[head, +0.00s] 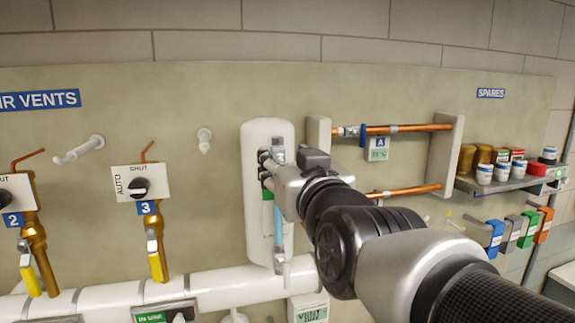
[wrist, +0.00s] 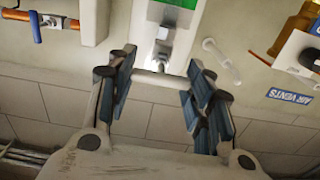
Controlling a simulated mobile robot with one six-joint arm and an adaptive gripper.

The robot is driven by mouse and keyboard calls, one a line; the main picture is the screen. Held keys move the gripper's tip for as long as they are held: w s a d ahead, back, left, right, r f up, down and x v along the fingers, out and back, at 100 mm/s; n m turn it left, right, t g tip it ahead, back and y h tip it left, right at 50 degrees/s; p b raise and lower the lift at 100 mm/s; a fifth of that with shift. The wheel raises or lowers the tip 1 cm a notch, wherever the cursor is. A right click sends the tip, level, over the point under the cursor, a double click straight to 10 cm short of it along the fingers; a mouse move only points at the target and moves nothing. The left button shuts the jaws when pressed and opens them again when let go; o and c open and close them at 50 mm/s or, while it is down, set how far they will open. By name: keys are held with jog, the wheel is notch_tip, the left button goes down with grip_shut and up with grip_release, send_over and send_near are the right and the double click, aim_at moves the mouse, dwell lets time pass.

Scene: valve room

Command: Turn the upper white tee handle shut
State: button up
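The upper white tee handle (wrist: 160,78) shows in the wrist view as a pale bar lying crosswise between my fingers, below a metal fitting (wrist: 162,52). My gripper (wrist: 162,88) is open, with one finger near each end of the bar; I cannot tell whether they touch it. In the head view my gripper (head: 268,170) is at the upper end of the blue sight tube (head: 279,228), in front of the white vessel (head: 255,135), and hides the upper handle. A lower fitting (head: 279,263) shows at the tube's foot.
Copper pipes (head: 410,128) on brackets stand right of the vessel. A shelf of spares (head: 510,184) is farther right. A white wall fitting (head: 204,140) and the brass number 3 vent valve (head: 153,235) are left. A thick white pipe (head: 230,287) crosses below.

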jog(key=o, duration=0.4)
jog(key=v, duration=0.7)
jog(key=shift+s, duration=0.25)
jog(key=s+d+f+m+g+h+b, duration=0.1)
jog(key=s+d+f+g+b, duration=0.3)
jog(key=f, duration=1.3)
jog(key=s+d+f+m+g+h+b, duration=0.1)
jog(key=s+d+f+g+b, duration=0.3)
jog(key=f, duration=1.4)
jog(key=s+d+f+m+g+h+b, duration=0.1)
jog(key=s+d+f+g+h+b, duration=0.2)
jog(key=s+f+b, duration=0.7)
jog(key=shift+s+d+f+g+b, duration=0.1)
jog(key=shift+d+f+g+b, duration=0.2)
jog(key=shift+f+b, duration=0.85)
jog(key=shift+s+d+f+g+b, duration=0.25)
jog(key=shift+f+b, duration=0.4)
jog(key=shift+f, duration=0.95)
jog(key=shift+w+d+f+g+b, duration=0.15)
jog(key=shift+f+g+b, duration=0.2)
jog(key=shift+f+b, duration=0.8)
